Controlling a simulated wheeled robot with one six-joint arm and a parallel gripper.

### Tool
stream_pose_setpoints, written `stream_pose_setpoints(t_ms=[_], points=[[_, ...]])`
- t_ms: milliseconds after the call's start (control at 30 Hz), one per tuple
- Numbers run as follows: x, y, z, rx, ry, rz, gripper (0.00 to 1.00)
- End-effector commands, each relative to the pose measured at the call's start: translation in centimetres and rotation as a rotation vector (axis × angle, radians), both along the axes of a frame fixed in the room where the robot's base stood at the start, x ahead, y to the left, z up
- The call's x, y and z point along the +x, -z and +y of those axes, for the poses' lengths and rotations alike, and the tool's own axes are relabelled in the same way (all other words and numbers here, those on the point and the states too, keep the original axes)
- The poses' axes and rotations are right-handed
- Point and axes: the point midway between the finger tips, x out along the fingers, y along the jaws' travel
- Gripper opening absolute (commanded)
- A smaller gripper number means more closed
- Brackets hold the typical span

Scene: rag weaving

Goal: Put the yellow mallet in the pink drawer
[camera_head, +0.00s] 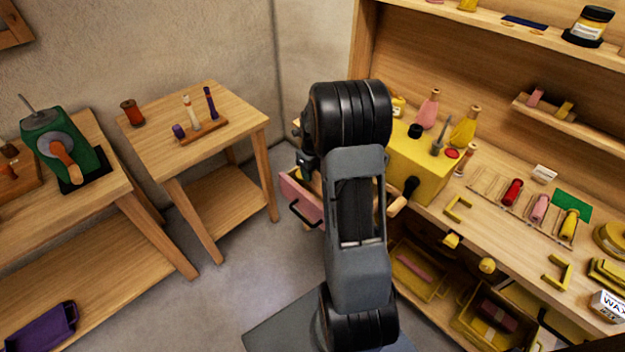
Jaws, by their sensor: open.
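The pink drawer (301,202) stands pulled out from the bench, left of my arm, with a black handle on its front. My arm hides much of the drawer's right side. My gripper (305,169) shows only in part, as dark pieces at the left of my wrist, above the drawer; it is open. Its fingertips are mostly hidden, and I cannot tell what lies between or below them. I cannot clearly pick out the yellow mallet.
A yellow box (424,168) with bottles and tools stands on the bench right of my arm. Colored rolls (512,192) lie farther right. Yellow bins (418,270) fill the shelf below. A small wooden table (235,110) stands at left, with free floor between.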

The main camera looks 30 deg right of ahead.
Motion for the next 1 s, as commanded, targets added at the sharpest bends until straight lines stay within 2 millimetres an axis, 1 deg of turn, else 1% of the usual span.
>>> stream_pose_setpoints(t_ms=[33,133,200,367,467,567,667,700,767,800,867,900,967,1000], points=[[0.0,-1.1,0.0,-0.002,0.0,-0.004,0.48],[0.0,-2.6,0.0,-0.001,0.0,-0.003,0.48],[-0.1,-3.5,0.0,-0.001,0.0,-0.001,0.48],[-0.1,-4.9,0.1,-0.002,-0.013,-0.002,0.48],[-0.4,-6.0,1.0,-0.007,-0.108,-0.01,0.48],[-1.1,-7.6,2.9,-0.022,-0.331,-0.027,0.48],[-2.5,-9.5,5.6,-0.05,-0.669,-0.05,0.48],[-3.2,-10.3,6.9,-0.065,-0.826,-0.059,0.48],[-4.4,-11.4,8.6,-0.091,-1.067,-0.072,0.48],[-5.3,-11.9,9.8,-0.108,-1.23,-0.078,0.48],[-6.6,-12.7,11.3,-0.139,-1.466,-0.086,0.48],[-7.6,-13.1,12.3,-0.159,-1.621,-0.089,0.48],[-8.9,-13.6,13.6,-0.193,-1.842,-0.092,0.48],[-9.8,-13.8,14.3,-0.215,-1.981,-0.093,0.48]])
